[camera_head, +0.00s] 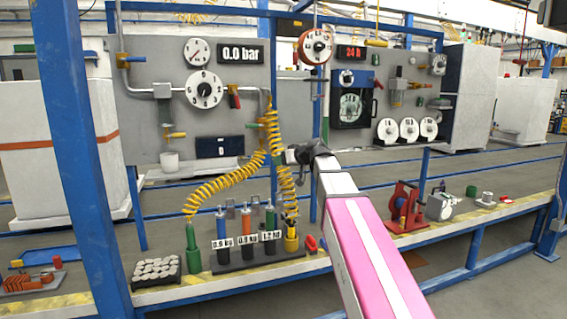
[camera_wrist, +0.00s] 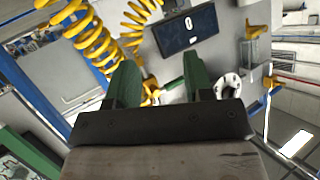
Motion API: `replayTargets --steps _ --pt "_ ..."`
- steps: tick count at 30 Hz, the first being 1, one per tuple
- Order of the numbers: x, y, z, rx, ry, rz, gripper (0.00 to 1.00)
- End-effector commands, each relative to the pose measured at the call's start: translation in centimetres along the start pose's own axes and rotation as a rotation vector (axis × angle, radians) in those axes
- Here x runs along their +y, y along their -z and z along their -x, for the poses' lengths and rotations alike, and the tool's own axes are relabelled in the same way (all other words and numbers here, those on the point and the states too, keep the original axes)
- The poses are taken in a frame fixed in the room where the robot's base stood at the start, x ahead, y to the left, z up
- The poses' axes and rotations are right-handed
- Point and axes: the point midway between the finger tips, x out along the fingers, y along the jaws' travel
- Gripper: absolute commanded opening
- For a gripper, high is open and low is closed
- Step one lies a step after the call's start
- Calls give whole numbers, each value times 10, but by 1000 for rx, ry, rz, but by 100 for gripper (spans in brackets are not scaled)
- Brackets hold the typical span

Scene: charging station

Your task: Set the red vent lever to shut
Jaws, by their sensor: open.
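A red lever (camera_head: 233,96), which looks like the vent lever, is on the grey panel (camera_head: 140,95) in the head view. It sits right of a large white dial (camera_head: 204,89) and below the 0.0 bar display (camera_head: 240,54). Its exact angle is too small to tell. My gripper (camera_head: 292,155) is lower and to the right of it, in front of the panel. In the wrist view, its two green fingers (camera_wrist: 158,78) stand apart with nothing held between them. I cannot make out the red lever in the wrist view.
Yellow coiled hoses (camera_head: 232,183) hang left of my gripper and also show close by in the wrist view (camera_wrist: 92,38). A dark panel screen (camera_head: 220,147) is behind. The bench below holds labelled cylinders (camera_head: 247,225), a green bottle (camera_head: 192,248) and a red stand (camera_head: 403,207).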

Motion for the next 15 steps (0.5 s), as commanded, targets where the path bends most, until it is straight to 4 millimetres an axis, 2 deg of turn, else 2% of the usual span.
replayTargets --steps 3,4,8,15 --pt "0 0 0 0 0 0 47" --pt "0 0 0 0 0 0 44" --pt "-1 1 -3 -11 -7 12 2" --pt "-11 1 -34 -139 -112 157 0"
